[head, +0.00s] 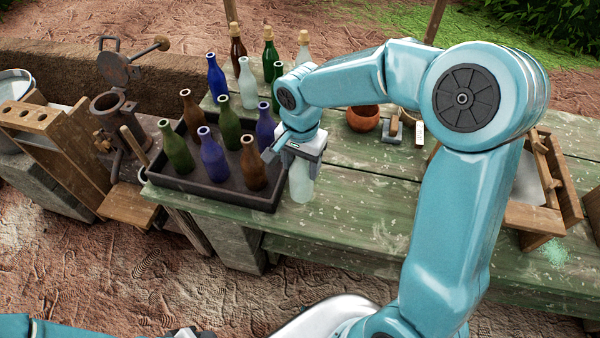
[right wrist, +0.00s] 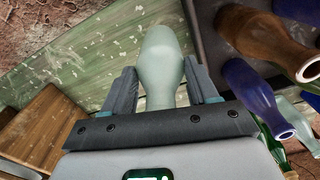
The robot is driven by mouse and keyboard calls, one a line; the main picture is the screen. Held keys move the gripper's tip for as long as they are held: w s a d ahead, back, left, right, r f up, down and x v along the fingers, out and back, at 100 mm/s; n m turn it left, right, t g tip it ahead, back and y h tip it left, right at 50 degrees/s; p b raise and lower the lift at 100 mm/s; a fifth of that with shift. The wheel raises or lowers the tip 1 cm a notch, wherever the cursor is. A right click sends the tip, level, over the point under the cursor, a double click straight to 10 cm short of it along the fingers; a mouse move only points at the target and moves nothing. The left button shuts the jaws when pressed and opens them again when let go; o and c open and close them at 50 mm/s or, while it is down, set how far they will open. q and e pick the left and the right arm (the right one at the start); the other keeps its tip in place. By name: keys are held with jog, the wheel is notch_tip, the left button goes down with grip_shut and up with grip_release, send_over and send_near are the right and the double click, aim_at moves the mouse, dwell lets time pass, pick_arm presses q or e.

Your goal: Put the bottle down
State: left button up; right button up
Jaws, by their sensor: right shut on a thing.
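My right gripper (head: 302,158) is shut on a pale, frosted glass bottle (head: 300,187). The bottle hangs below the gripper body, just right of the dark tray's right edge, over the green table. Its neck is hidden by the gripper in the head view. In the right wrist view the bottle (right wrist: 162,58) sits between the two fingers (right wrist: 160,88), with the table behind it. I cannot tell whether its base touches the table. Of my left arm, only a part shows at the bottom left of the head view; its fingers are not clear.
The dark tray (head: 222,195) holds several brown, green and blue bottles close by on the left. More bottles stand behind it. A clay pot (head: 362,119) stands further right. The green table (head: 355,215) is bare right of the held bottle. A wooden rack (head: 60,150) stands left.

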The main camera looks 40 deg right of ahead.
aim_at(300, 175)
jog(key=f, duration=0.4)
jog(key=shift+w+f, duration=0.3)
jog(key=shift+s+r, duration=0.15)
jog(key=shift+s, duration=0.15)
jog(key=shift+w+f, duration=0.2)
jog(key=shift+f, duration=0.05)
jog(key=o, duration=1.2)
jog(key=shift+o, duration=0.2)
jog(key=shift+s+r, duration=0.15)
jog(key=shift+w+r, duration=0.25)
jog(key=shift+r, duration=0.2)
notch_tip(300, 175, up, 10)
jog(key=shift+r, duration=0.1)
jog(key=shift+s+r, duration=0.2)
jog(key=shift+r, duration=0.35)
